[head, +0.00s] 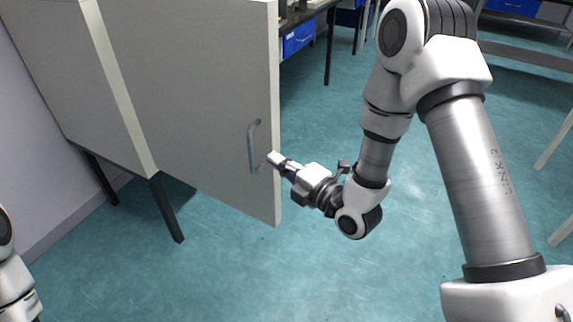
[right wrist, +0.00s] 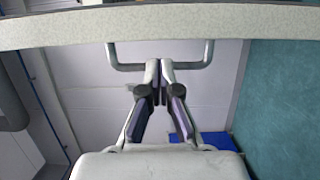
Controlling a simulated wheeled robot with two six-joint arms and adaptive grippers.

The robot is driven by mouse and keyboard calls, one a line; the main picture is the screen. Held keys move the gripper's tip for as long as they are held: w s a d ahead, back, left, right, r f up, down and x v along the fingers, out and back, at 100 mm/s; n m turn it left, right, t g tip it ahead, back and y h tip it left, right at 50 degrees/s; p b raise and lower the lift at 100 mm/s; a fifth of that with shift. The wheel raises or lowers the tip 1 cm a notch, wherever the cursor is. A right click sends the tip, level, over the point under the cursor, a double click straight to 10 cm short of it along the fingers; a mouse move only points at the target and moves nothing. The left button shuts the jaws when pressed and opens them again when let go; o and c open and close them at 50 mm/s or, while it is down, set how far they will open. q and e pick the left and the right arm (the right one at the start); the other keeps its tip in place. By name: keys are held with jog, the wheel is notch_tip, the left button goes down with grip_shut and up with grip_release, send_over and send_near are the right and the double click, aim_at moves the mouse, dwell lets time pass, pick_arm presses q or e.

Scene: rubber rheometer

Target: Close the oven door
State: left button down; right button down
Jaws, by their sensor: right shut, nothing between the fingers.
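The oven door (head: 190,90) is a large pale grey panel. It stands open, swung out at an angle from the oven body (head: 60,80). A grey bar handle (head: 251,150) is fixed upright near the door's free edge. My right gripper (head: 272,158) is shut and empty, its tips just right of the handle, close to the free edge. In the right wrist view the handle (right wrist: 120,67) lies across the picture below a pale edge band, and the shut fingertips (right wrist: 159,66) overlap the middle of its bar. Whether they touch is unclear. My left gripper is out of view.
The oven body stands on dark legs (head: 168,210) by a wall at the left. Open teal floor (head: 330,285) lies in front of the door and below it. Behind the door are a bench with blue drawers (head: 298,38) and other tables.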

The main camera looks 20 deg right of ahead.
aim_at(263, 152)
jog(key=x, duration=0.5)
jog(key=shift+d, duration=0.1)
